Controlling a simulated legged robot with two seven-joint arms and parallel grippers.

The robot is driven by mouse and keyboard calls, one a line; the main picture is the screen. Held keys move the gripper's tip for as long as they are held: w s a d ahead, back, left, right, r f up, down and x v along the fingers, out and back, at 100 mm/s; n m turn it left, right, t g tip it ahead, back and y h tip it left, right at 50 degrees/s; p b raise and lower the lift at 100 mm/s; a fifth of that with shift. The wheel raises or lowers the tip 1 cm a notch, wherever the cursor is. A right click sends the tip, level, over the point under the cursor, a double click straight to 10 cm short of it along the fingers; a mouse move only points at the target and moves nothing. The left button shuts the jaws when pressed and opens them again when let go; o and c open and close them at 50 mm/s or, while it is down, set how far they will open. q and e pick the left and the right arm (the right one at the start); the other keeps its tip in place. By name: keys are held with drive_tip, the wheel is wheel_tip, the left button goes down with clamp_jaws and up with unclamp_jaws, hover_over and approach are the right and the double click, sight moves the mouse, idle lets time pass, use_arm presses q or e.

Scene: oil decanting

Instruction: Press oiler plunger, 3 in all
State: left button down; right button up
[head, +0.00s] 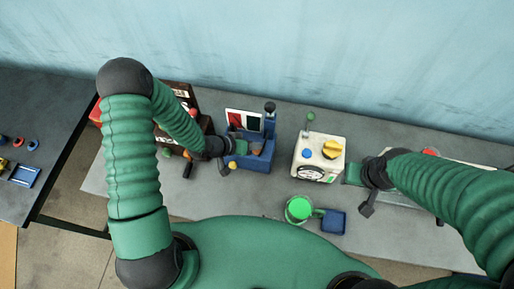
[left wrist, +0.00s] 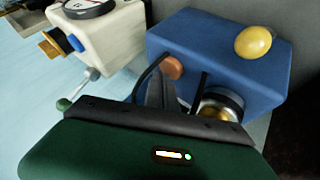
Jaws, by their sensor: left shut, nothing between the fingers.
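A blue unit (head: 262,160) stands on the bench left of centre, and no part of it is clearly identifiable as the oiler plunger. In the left wrist view the blue unit (left wrist: 190,35) shows a yellow knob (left wrist: 253,42), an orange-brown round cap (left wrist: 172,67) and a metal-rimmed cylinder (left wrist: 220,103). My left gripper (head: 233,147) is at the unit's left side, shut and empty. In the left wrist view its dark fingers reach toward the cap and cylinder; contact is unclear. My right gripper (head: 352,174) is beside the white box (head: 308,147); its jaw opening cannot be made out.
The white box has a yellow knob (head: 332,149) and a blue cap (head: 308,154). A green-filled cup (head: 299,208) stands in front, beside a blue block (head: 333,222). A dark red-brown box (head: 180,95) stands behind my left arm. A wall closes the back.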

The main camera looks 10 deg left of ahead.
use_arm(q)
drive_tip(key=shift+d+f, duration=0.1)
drive_tip(key=shift+f, duration=0.05)
drive_tip(key=shift+f+b, duration=0.35)
drive_tip(key=shift+f, duration=0.05)
idle(0.4)
drive_tip(key=shift+r+p, duration=0.9)
drive_tip(key=shift+r, duration=0.1)
wheel_tip(320, 180, up, 5)
drive_tip(key=p, duration=0.5)
drive_tip(key=shift+r, duration=0.1)
idle(2.2)
